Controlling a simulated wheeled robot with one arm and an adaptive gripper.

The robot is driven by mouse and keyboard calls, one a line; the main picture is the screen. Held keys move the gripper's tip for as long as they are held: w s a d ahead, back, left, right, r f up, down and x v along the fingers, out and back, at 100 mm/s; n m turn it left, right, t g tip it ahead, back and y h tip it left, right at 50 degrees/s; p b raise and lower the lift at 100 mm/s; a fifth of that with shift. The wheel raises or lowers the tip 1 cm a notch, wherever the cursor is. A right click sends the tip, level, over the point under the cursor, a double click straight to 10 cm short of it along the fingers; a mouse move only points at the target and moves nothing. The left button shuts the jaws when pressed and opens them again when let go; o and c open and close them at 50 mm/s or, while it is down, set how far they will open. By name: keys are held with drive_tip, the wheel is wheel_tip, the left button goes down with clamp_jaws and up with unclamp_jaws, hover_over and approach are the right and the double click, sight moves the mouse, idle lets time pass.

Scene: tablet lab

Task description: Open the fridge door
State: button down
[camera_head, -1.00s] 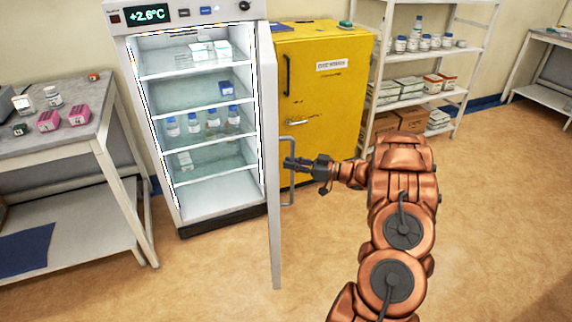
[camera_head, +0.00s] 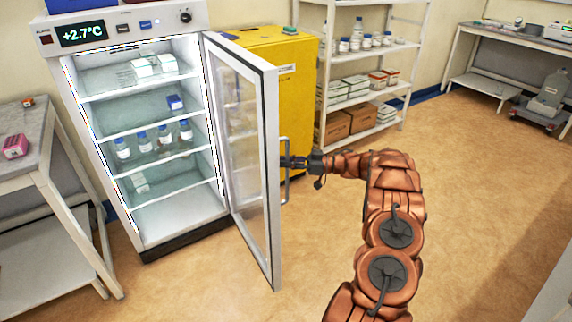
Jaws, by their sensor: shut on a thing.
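The white fridge (camera_head: 186,240) stands at the left of centre with its inside showing. Its glass-panelled door (camera_head: 273,215) is hinged on the right and stands wide open, swung out toward me. A vertical bar handle (camera_head: 286,186) sits on the door's outer face near its free edge. My gripper (camera_head: 290,162) reaches from the right and is shut on the handle. The fingertips are small and partly hidden at the handle and door edge. The display reads +2.7°C.
Bottles and boxes stand on the fridge shelves. A yellow cabinet (camera_head: 300,85) is behind the door. A white shelf rack (camera_head: 408,58) stands right of it. A grey table (camera_head: 22,150) is at the left. The floor in front is clear.

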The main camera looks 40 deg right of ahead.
drive_tip(key=shift+d, duration=0.3)
drive_tip(key=c, duration=1.2)
unclamp_jaws()
drive_tip(key=shift+o, duration=0.2)
drive_tip(key=v, duration=1.2)
drive_tip(key=shift+d, duration=0.1)
drive_tip(key=shift+c, duration=0.2)
